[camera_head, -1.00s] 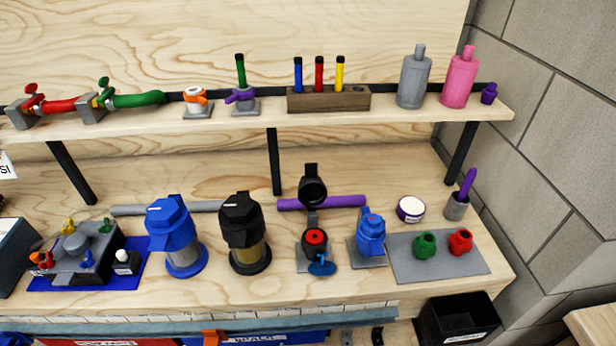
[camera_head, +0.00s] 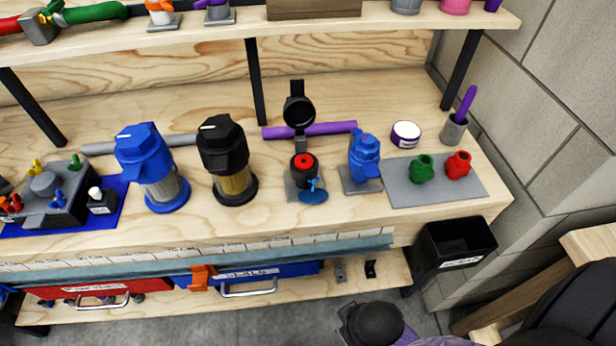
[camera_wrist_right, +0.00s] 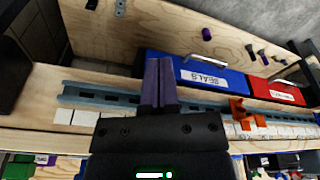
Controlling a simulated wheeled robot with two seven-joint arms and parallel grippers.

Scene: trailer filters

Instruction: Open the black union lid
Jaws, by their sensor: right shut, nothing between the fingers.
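The small black union (camera_head: 303,168) stands on a grey plate at the middle of the bench in the head view, with a red centre and a blue handle at its front. Its round black lid (camera_head: 299,112) stands raised and upright behind the red centre, so the union looks open. My right gripper (camera_wrist_right: 159,68) shows in the right wrist view, with its purple fingers shut together and empty, below the bench front and apart from the union. In the head view my left gripper does not show.
Blue (camera_head: 152,160) and black (camera_head: 228,160) filter housings stand left of the union. A blue valve-like part (camera_head: 364,158) stands close on its right. A grey mat (camera_head: 470,188) holds green and red pieces. A blue SEALS drawer (camera_wrist_right: 205,75) lies below the bench.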

